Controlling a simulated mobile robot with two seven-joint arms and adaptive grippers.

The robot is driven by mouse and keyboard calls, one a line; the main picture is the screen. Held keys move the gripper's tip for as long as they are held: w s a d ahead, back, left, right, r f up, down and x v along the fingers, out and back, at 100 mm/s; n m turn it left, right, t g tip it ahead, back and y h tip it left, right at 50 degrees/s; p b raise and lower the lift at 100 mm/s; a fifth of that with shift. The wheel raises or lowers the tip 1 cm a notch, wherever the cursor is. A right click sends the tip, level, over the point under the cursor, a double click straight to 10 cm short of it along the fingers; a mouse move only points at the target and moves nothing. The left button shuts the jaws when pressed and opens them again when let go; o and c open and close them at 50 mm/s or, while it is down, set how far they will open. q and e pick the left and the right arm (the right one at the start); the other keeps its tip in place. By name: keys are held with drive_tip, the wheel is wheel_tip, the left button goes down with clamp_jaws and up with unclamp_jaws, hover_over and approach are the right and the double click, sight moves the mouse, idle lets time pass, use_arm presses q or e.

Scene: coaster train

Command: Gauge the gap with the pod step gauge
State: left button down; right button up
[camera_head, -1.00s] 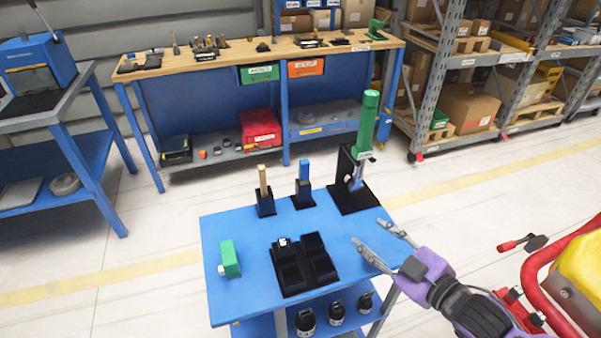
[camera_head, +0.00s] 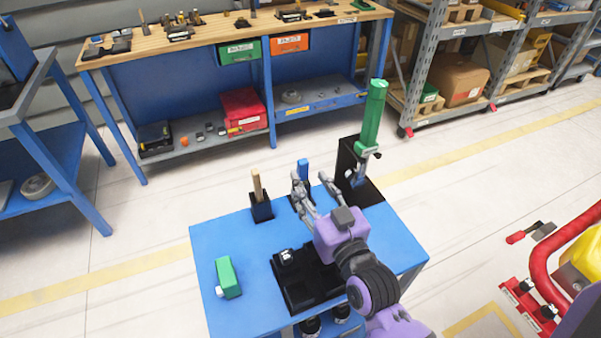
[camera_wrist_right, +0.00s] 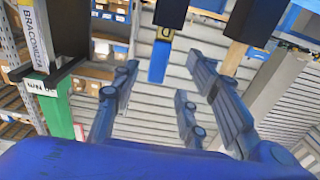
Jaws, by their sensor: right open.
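A blue-handled tool (camera_head: 303,169) stands upright in a small black holder on the blue cart top (camera_head: 225,238); which tool is the pod step gauge I cannot tell. My right gripper (camera_head: 311,182) is open and empty at this tool, its fingers partly covering the tool and holder. In the right wrist view, which appears upside down, the blue handle (camera_wrist_right: 159,62) lies between the spread fingers, with no clear contact. A tan-handled tool (camera_head: 257,186) stands in a black holder to the left. My left gripper is out of view.
A tall green-topped tool (camera_head: 372,115) stands in a black stand (camera_head: 347,165) close right of the gripper. A green block (camera_head: 228,279) lies at the cart's left. A black compartment tray (camera_head: 296,297) is partly hidden by my arm. A workbench (camera_head: 215,40) stands behind.

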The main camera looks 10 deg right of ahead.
sight(305, 173)
drive_tip(key=w, duration=0.3)
drive_tip(key=w+a+p, duration=0.1)
drive_tip(key=w, duration=0.1)
drive_tip(key=shift+w+f, duration=0.1)
drive_tip(key=shift+w, duration=0.2)
drive_tip(key=shift+w+f, duration=0.1)
drive_tip(key=shift+w, duration=0.1)
clamp_jaws()
